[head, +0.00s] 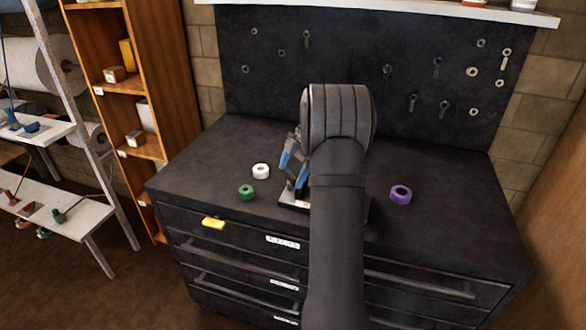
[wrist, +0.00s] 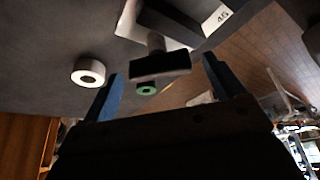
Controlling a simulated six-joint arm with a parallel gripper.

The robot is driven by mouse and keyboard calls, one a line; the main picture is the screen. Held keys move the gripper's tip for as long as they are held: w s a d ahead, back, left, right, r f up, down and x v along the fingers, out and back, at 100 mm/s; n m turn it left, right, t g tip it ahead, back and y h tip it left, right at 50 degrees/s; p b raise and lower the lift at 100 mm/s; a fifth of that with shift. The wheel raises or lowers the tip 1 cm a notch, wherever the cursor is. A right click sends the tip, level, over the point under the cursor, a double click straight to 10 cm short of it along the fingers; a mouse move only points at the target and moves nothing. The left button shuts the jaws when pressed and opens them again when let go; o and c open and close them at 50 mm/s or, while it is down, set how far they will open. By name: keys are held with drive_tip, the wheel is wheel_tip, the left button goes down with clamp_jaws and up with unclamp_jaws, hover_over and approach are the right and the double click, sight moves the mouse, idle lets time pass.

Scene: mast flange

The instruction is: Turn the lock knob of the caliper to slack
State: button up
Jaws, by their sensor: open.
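In the wrist view a dark T-shaped knob (wrist: 160,66), which looks like the caliper's lock knob, stands out on a short stem from a dark body (wrist: 172,22). A pale plate with a number label (wrist: 218,18) is beside that body. My gripper (wrist: 162,70) is open, with one blue finger on each side of the knob in the picture and gaps on both sides. I cannot tell how deep the knob lies between the fingertips. In the head view my arm hides most of the caliper; a pale base edge (head: 292,202) shows below the blue fingers (head: 292,165).
A white ring (head: 261,171) and a green ring (head: 246,192) lie left of the caliper on the dark bench top. A purple ring (head: 400,194) lies to the right. A dark pegboard (head: 350,60) stands behind.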

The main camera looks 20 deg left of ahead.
drive_tip(key=v, duration=1.7)
drive_tip(key=shift+d+r, duration=0.15)
drive_tip(key=shift+d, duration=0.05)
drive_tip(key=x, duration=1.7)
drive_tip(key=shift+a+f, duration=0.2)
